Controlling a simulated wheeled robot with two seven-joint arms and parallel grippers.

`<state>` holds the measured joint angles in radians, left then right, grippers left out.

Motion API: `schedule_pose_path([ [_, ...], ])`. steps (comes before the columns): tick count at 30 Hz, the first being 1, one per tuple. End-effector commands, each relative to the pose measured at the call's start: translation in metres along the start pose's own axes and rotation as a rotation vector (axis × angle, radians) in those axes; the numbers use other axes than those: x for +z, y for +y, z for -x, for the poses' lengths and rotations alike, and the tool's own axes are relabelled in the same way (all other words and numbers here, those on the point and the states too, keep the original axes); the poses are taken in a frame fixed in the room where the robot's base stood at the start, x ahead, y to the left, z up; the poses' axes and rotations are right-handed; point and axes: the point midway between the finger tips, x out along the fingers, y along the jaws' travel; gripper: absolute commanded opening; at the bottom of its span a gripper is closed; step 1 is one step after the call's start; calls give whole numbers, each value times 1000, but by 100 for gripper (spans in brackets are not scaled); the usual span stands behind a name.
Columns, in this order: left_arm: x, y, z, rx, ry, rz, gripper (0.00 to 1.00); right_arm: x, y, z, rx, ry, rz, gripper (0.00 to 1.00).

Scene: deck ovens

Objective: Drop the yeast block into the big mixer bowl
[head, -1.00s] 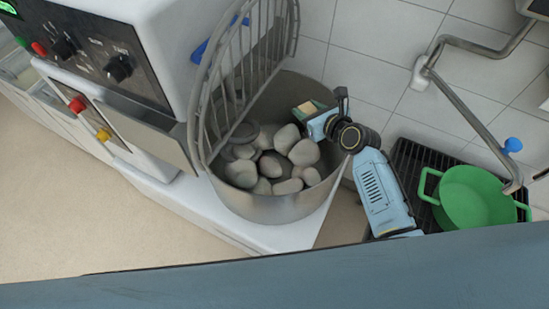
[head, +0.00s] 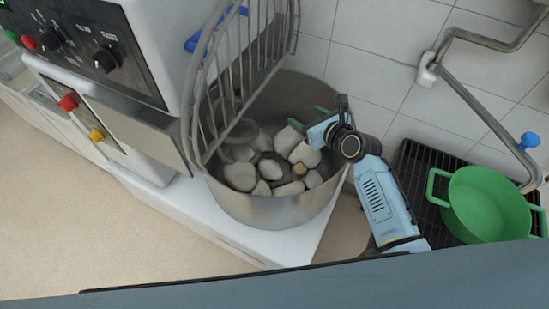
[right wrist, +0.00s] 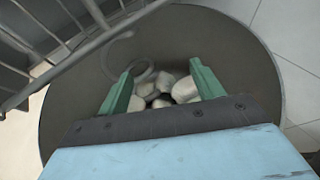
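The big mixer bowl (head: 265,208) is a wide steel bowl holding several pale grey dough lumps (head: 240,176) and a ring-like metal part. Its inner wall also shows in the right wrist view (right wrist: 70,110). A small tan block that looks like the yeast block (head: 299,170) lies among the lumps, toward the bowl's right side. My right gripper (head: 307,118) reaches over the bowl's right rim. Its green fingers are apart and nothing is between them; this also shows in the right wrist view (right wrist: 162,84). My left gripper is not in view.
A raised wire guard (head: 240,75) stands over the bowl's left side. The mixer housing with knobs and buttons (head: 105,60) is at left. A green pot (head: 490,205) sits on a black grate (head: 430,165) at right, with a metal pipe above it. A tiled wall is behind.

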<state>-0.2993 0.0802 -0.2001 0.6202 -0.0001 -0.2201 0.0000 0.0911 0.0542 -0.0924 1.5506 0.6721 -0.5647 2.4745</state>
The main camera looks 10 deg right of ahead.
Motion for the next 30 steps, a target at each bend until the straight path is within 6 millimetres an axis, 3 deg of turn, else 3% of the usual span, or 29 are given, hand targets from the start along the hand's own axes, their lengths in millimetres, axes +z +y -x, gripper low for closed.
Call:
schedule_pose_path([
  [11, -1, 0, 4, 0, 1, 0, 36, 0, 0, 11, 0, 2, -2, 66],
  [24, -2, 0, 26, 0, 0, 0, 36, 0, 0, 103, -1, 3, 0, 66],
  [30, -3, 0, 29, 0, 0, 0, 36, 0, 0, 128, 0, 1, 0, 66],
])
